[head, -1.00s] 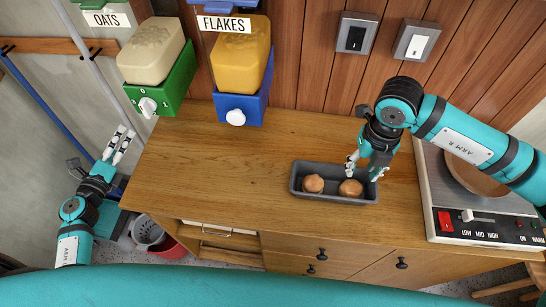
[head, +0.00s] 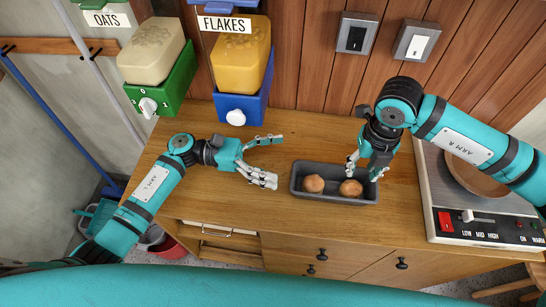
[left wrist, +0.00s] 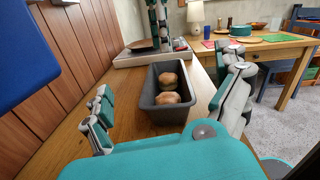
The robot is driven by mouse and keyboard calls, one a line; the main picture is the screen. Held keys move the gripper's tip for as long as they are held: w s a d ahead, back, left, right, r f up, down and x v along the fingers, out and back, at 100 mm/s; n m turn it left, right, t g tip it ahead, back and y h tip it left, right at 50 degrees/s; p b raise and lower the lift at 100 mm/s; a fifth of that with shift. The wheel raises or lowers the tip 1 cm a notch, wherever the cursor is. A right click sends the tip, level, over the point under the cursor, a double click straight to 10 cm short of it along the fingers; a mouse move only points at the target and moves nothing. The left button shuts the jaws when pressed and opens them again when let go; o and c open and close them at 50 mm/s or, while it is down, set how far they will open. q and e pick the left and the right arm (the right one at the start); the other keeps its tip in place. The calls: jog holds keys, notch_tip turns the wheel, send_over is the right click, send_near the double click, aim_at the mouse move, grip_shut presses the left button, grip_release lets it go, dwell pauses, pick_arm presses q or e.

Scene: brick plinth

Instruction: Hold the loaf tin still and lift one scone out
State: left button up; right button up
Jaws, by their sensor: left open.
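The dark grey loaf tin (head: 325,199) stands on the wooden counter and also shows in the left wrist view (left wrist: 151,100). Two brown scones lie in it, a left scone (head: 313,184) and a right scone (head: 351,188). My left gripper (head: 277,160) is open and empty, just left of the tin's left end, apart from it. In the left wrist view its fingers (left wrist: 165,105) are spread wide, with the tin ahead between them. My right gripper (head: 362,173) is over the tin's right part, fingers apart, close above the right scone. Whether it touches the scone or tin is unclear.
A hot plate (head: 450,215) with a round brown lid or pan stands at the right. Flakes (head: 240,65) and oats (head: 152,55) dispensers hang on the wall behind. The counter's front edge runs below the tin. Bare counter lies behind the tin.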

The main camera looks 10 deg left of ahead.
aim_at(294, 180)
pick_arm(q)
jog(key=shift+g, duration=0.3)
jog(key=f, duration=0.7)
jog(key=shift+s+f, duration=0.15)
jog(key=shift+s, duration=0.05)
jog(key=d, duration=0.7)
jog(key=shift+s+d+f, duration=0.15)
jog(key=shift+d+f, duration=0.15)
jog(key=shift+f, duration=0.05)
jog(key=shift+c, duration=0.3)
jog(key=c, duration=1.3)
jog(key=shift+f, duration=0.1)
